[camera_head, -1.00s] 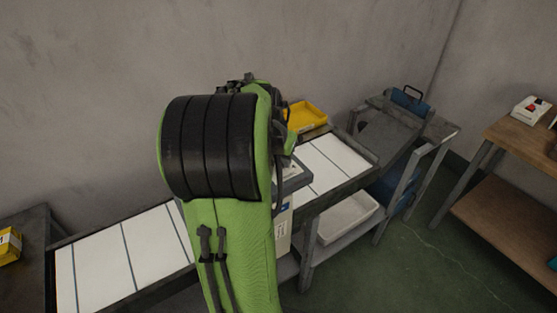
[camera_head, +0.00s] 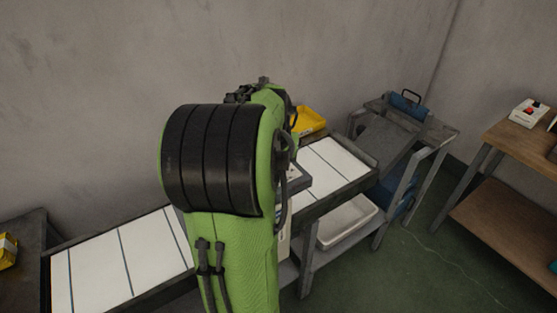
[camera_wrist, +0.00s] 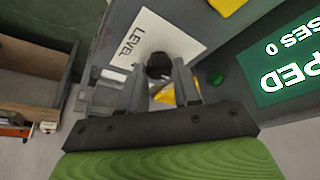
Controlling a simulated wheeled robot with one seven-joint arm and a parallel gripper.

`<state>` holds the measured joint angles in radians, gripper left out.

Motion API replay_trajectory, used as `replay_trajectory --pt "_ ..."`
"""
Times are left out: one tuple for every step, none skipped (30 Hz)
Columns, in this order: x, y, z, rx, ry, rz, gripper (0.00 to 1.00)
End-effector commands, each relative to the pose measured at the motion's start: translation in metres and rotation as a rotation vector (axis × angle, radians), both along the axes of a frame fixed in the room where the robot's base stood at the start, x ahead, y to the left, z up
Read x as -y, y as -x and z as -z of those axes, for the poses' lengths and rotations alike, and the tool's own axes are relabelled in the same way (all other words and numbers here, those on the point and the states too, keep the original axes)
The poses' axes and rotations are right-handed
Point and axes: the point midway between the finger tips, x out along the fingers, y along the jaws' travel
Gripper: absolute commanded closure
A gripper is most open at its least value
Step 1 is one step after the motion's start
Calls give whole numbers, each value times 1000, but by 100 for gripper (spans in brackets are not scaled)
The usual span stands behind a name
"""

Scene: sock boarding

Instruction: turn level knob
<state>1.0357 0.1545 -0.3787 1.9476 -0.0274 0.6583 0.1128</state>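The level knob is a dark round knob (camera_wrist: 159,65) on a white plate marked LEVEL (camera_wrist: 150,42) in the wrist view. My gripper (camera_wrist: 160,72) points at it with its two grey fingers spread apart, one to each side of the knob's near edge. Whether a finger touches the knob I cannot tell. In the head view my green and black arm hides the gripper, the knob and most of the machine.
A green lit screen (camera_wrist: 288,72) and a small green button (camera_wrist: 216,78) lie right of the knob. In the head view, a white-panelled conveyor (camera_head: 95,270) runs along the wall. A yellow tray (camera_head: 309,121) stands behind it. A wooden table (camera_head: 518,138) stands at right.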

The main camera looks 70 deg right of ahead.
Motion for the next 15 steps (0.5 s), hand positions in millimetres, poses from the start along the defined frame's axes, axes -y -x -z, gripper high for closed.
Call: replay_trajectory --pt "0 0 0 0 0 0 60" --pt "0 0 0 0 0 0 55" --pt "0 0 0 0 0 0 49" --pt "0 0 0 0 0 0 44" --pt "0 0 0 0 0 0 44" --pt "0 0 0 0 0 0 44" --pt "0 0 0 0 0 0 44" --pt "0 0 0 0 0 1 44" --pt "0 0 0 0 0 1 44" --pt "0 0 0 0 0 1 44" --pt "0 0 0 0 0 1 44" --pt "0 0 -1 0 0 1 44" --pt "-1 0 -2 0 0 1 44" --pt "-2 0 -5 0 1 1 44" --pt "-3 0 -10 0 2 0 44"
